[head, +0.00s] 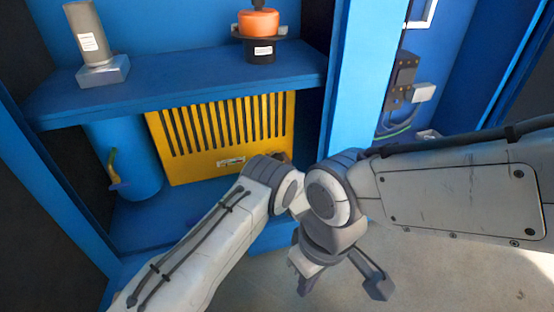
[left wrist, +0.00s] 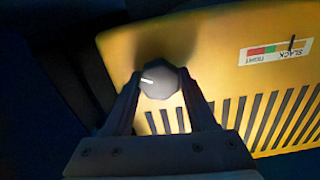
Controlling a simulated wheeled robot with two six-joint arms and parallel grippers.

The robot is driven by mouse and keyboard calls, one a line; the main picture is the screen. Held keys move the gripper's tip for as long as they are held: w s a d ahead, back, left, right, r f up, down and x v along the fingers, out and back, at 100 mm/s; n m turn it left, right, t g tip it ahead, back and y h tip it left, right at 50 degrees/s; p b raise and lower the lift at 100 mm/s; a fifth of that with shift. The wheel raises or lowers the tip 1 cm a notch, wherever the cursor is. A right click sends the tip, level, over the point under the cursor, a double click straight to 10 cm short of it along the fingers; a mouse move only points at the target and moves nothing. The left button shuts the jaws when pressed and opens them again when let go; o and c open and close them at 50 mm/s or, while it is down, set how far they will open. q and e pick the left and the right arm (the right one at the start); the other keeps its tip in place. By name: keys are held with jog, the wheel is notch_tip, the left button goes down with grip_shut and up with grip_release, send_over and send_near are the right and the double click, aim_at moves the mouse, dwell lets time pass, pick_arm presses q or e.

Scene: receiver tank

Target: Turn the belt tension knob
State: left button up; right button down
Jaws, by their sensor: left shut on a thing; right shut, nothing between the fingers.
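The belt tension knob (left wrist: 160,79) is a dark faceted knob on the yellow guard (left wrist: 130,45). Its white mark points to the left in the left wrist view. My left gripper (left wrist: 160,88) is shut on the knob, one finger on each side. In the head view the yellow guard (head: 180,172) shows, but my left wrist hides the knob. A coloured scale label (left wrist: 277,50) reads SLACK and TIGHT, upside down; its black pointer is in the SLACK part. It also shows small in the head view (head: 231,162). My right gripper (head: 341,284) is empty and shut, low over the floor.
A blue shelf (head: 180,92) above the guard holds a grey cylinder on a block (head: 92,40) and an orange-topped device (head: 259,32). A blue tank (head: 122,150) stands left of the guard. A blue post (head: 350,80) is to the right. The grey floor is clear.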

pick_arm(q)
jog(key=m+p, duration=0.1)
jog(key=m, duration=0.2)
jog(key=shift+d, duration=0.1)
jog(key=shift+f+m+p, duration=0.1)
jog(key=shift+m+p, duration=0.45)
jog(key=shift+m, duration=2.05)
jog(key=o, duration=1.4)
jog(key=shift+c, duration=0.2)
jog(key=shift+d, duration=0.1)
